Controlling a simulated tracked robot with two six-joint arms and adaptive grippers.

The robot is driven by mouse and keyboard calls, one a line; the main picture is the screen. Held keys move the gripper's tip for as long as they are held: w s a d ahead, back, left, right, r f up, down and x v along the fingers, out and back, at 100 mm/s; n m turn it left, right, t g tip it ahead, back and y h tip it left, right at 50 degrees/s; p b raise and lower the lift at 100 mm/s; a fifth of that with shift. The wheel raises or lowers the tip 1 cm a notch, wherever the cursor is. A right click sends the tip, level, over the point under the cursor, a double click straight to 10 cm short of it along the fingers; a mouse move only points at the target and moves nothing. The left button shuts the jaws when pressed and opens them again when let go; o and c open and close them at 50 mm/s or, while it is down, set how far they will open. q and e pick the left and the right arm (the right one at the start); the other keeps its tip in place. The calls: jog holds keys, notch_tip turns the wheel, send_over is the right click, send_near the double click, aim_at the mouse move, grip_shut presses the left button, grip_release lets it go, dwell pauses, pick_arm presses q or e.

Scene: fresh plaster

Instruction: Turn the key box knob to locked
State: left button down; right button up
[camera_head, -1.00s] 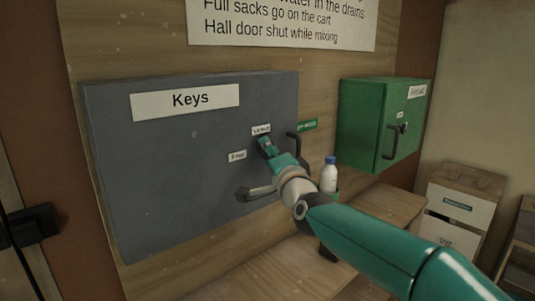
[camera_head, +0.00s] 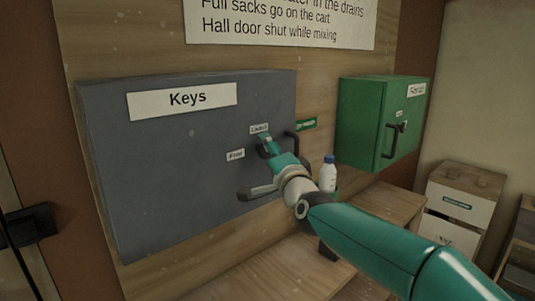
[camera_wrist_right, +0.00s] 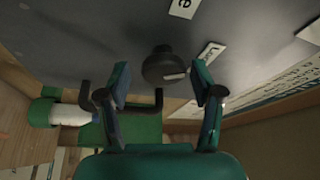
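The grey key box (camera_head: 180,170) hangs on the wooden board, with a "Keys" label on its front. Its round dark knob (camera_wrist_right: 163,66) has a pale pointer mark and sits between my right gripper's fingers in the wrist view. My right gripper (camera_wrist_right: 162,83) is open around the knob, with a gap visible on both sides. In the head view my right gripper (camera_head: 267,145) is at the box front and mostly hides the knob. The "Locked" label (camera_head: 259,129) is above it and the "Free" label (camera_head: 235,155) to its left. My left gripper is out of view.
A black handle (camera_head: 293,143) is on the key box right of the knob. A white bottle (camera_head: 328,174) stands close to my right wrist. A green cabinet (camera_head: 362,125) hangs to the right. Drawers (camera_head: 456,211) stand at the far right.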

jog(key=shift+s+a, duration=0.15)
jog(key=v, duration=1.2)
jog(key=shift+r, duration=0.1)
